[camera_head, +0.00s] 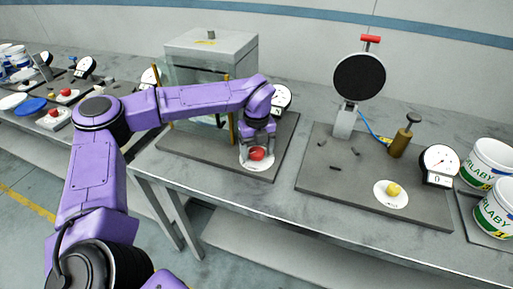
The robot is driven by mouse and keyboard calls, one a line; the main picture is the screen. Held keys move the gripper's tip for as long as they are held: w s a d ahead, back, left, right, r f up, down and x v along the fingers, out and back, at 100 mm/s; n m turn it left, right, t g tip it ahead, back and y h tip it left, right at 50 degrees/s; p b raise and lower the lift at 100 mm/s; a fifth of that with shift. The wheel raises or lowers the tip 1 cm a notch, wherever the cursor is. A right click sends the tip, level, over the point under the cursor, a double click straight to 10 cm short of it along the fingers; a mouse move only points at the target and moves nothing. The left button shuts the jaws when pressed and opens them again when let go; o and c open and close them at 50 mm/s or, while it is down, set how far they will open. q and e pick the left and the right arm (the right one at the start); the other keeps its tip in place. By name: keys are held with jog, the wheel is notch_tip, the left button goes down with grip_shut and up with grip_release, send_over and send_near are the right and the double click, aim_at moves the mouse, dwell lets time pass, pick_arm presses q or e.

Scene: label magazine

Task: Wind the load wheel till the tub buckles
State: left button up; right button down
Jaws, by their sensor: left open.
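My left gripper (257,153) reaches down over a red knob (257,154) on a white round plate (257,163). Its fingers are open, one on each side of the knob; I cannot tell whether they touch it. The plate is at the front right of a dark base with a clear-walled press (198,80) under a grey top. My arm hides much of the press, and I cannot make out a tub inside. I cannot tell for sure which part is the load wheel. My right gripper is out of view.
A gauge (280,98) stands behind my gripper. To the right, another dark board (320,185) holds a black disc (360,78), a brass cylinder (400,143), a yellow knob (393,189) and a gauge (439,164). White labelled tubs (493,210) stand at the far right. More stations are at left.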

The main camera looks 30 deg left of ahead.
pick_arm(q)
jog(key=c, duration=1.1)
jog(key=shift+o, duration=0.3)
jog(key=shift+r, duration=0.1)
jog(key=m+p, duration=0.1)
jog(key=m, duration=0.3)
jog(key=shift+r+p, duration=0.1)
jog(key=shift+p, duration=0.3)
jog(key=m+p, duration=0.2)
jog(key=m, duration=0.2)
jog(key=shift+m, duration=0.3)
jog(key=m+p, duration=0.2)
jog(key=m, duration=0.2)
jog(key=m+p, duration=0.2)
jog(key=m, duration=0.2)
jog(key=shift+m, duration=0.3)
